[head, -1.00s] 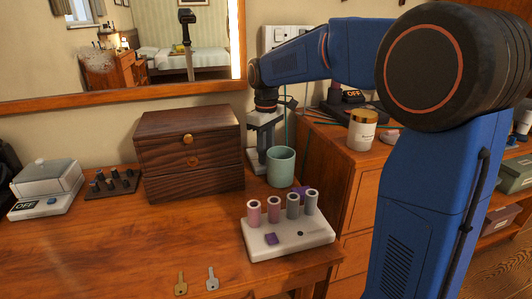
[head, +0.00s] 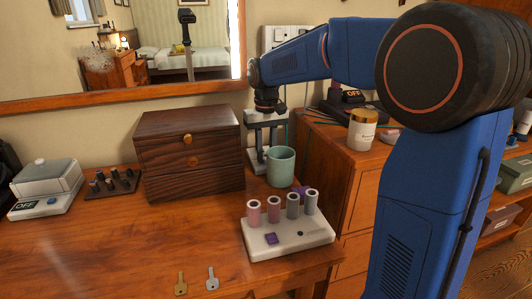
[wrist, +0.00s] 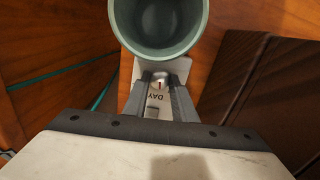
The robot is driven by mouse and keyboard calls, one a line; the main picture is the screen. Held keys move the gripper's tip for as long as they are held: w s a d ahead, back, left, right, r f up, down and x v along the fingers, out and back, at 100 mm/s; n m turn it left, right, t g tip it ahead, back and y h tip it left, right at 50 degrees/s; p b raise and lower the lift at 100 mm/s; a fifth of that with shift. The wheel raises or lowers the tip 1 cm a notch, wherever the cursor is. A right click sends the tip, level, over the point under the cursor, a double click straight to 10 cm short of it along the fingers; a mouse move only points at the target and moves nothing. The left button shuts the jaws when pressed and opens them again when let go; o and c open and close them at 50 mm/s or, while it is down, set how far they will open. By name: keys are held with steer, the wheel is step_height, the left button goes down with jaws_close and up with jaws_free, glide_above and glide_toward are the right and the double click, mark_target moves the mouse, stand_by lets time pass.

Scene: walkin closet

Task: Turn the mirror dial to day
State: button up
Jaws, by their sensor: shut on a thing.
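The mirror dial (wrist: 158,84) is a small pale knob on a light plate, between my fingertips in the wrist view. The word DAY is printed on the plate beside it, upside down in this view. My gripper (wrist: 161,82) points down and is shut on the dial; its fingers cover the dial's sides. In the head view my gripper (head: 264,152) reaches down behind the green cup, and the dial itself is hidden there. The dial's exact pointing direction is hard to tell. The mirror (head: 120,50) hangs on the wall at the back left.
The green cup (head: 281,166) stands close in front of my gripper; it also shows in the wrist view (wrist: 160,48). A dark wooden drawer box (head: 190,150) is close on the left. A white tray with several rollers (head: 288,243) and two keys (head: 212,279) lie nearer.

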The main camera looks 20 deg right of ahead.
steer(key=shift+m, duration=0.9)
steer(key=o, duration=1)
steer(key=shift+o, duration=0.2)
steer(key=shift+r, duration=0.15)
step_height(320, 180, up, 17)
steer(key=shift+r, duration=0.1)
